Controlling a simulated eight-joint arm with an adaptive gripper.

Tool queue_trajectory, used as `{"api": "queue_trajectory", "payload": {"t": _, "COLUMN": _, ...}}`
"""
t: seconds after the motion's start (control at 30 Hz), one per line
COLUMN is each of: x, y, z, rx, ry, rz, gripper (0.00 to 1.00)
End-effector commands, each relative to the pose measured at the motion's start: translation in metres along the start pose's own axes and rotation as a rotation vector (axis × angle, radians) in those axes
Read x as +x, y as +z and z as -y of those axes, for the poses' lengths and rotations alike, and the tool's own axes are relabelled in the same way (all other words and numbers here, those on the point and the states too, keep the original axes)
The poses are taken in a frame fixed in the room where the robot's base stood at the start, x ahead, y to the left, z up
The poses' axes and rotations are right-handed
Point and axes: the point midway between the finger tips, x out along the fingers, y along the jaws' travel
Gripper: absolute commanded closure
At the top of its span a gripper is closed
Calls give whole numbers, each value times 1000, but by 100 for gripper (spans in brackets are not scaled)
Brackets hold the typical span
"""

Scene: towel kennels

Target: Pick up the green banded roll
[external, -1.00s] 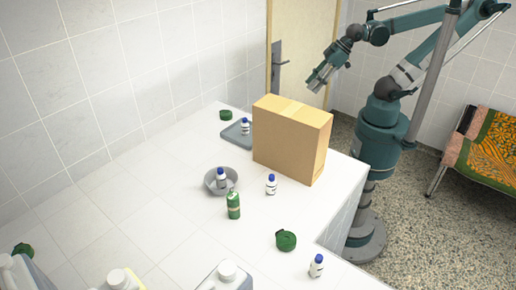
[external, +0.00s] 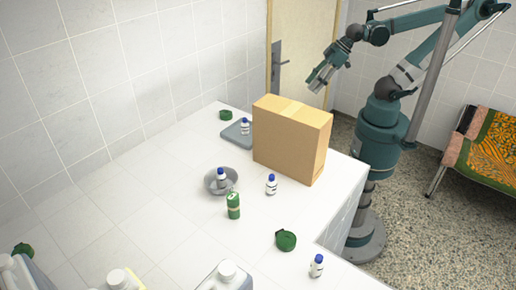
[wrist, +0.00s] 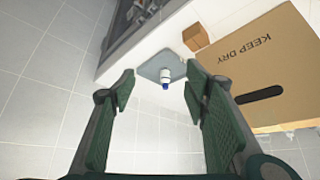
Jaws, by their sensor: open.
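The green banded roll (external: 233,206) stands upright on the white counter in the external view, with a pale band around its middle. It is just in front of a grey bowl and does not show in the wrist view. My gripper (external: 318,80) is raised behind the cardboard box, far from the roll. In the wrist view my gripper (wrist: 160,88) has its two fingers wide apart with nothing held between them.
A tall cardboard box (external: 290,140) stands between my gripper and the roll. The grey bowl (external: 208,187) holds a blue-capped bottle. Another bottle (external: 271,186) and a green item (external: 286,240) are nearby. A grey tray (wrist: 150,68) bears another bottle.

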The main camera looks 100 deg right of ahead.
Motion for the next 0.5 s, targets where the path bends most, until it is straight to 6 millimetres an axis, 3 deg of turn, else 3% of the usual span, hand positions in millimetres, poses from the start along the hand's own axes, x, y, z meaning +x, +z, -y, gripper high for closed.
{"api": "queue_trajectory", "payload": {"t": 0.27, "x": -2, "y": -2, "z": 0, "rx": 0, "ry": 0, "rz": 0, "gripper": 54}}
{"api": "queue_trajectory", "payload": {"t": 0.5, "x": -19, "y": -13, "z": 0, "rx": 0, "ry": 0, "rz": 0, "gripper": 54}}
